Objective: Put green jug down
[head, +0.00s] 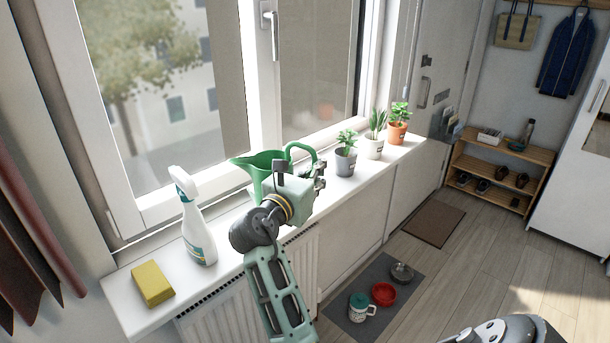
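The green jug (264,160) is upright over the white windowsill (231,223), close to the window. Its spout points left and its looped handle (302,147) is on the right. I cannot tell whether the jug's base touches the sill.
A white spray bottle (196,222) and a yellow sponge (152,284) are on the sill at left. Several potted plants (345,160) stand to the right. Bare sill lies between bottle and gripper. Below, a grey mat (340,313) holds bowls and a mug.

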